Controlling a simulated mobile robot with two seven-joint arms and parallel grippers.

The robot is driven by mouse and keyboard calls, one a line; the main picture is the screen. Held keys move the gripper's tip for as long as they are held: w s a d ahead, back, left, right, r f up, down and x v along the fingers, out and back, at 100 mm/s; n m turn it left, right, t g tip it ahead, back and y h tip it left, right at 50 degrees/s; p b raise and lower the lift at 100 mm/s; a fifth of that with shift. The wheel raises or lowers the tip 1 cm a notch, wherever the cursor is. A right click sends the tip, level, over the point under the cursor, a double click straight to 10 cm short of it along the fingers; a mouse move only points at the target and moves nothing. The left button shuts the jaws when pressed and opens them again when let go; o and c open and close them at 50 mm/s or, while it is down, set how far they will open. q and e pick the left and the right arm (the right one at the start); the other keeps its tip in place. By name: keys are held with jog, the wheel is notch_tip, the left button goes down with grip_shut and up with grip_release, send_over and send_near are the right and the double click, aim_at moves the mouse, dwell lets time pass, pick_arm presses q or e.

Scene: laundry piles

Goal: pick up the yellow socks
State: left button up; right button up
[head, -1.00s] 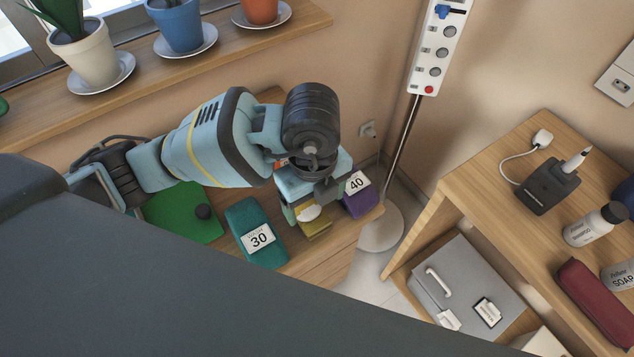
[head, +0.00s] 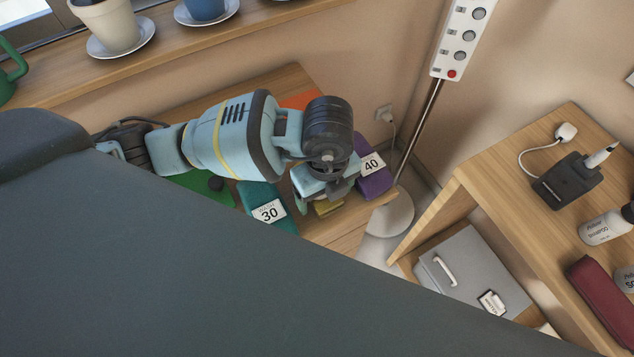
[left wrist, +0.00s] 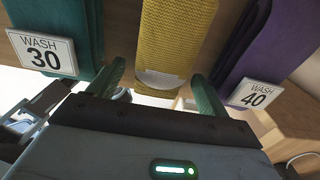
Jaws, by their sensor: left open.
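The yellow socks (left wrist: 178,40) lie as a textured folded bundle with a white band, between the teal and purple bundles. In the head view only a small part of the yellow socks (head: 328,208) shows below my left gripper (head: 322,198). In the left wrist view my left gripper (left wrist: 160,78) is open. One green finger is on each side of the socks' near end, with nothing held. I cannot tell whether the fingers touch the socks. My right gripper is not in view.
A teal bundle labelled WASH 30 (head: 262,198) lies left of the socks, and a purple bundle labelled WASH 40 (head: 374,182) lies right. Green (head: 205,184) and orange (head: 302,98) cloths share the wooden surface.

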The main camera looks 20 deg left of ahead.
pick_arm(q)
jog(key=shift+f, duration=0.55)
jog(key=c, duration=1.1)
jog(key=shift+o, duration=0.2)
notch_tip(320, 180, up, 10)
jog(key=shift+r+p, duration=0.1)
jog(key=shift+p, duration=0.45)
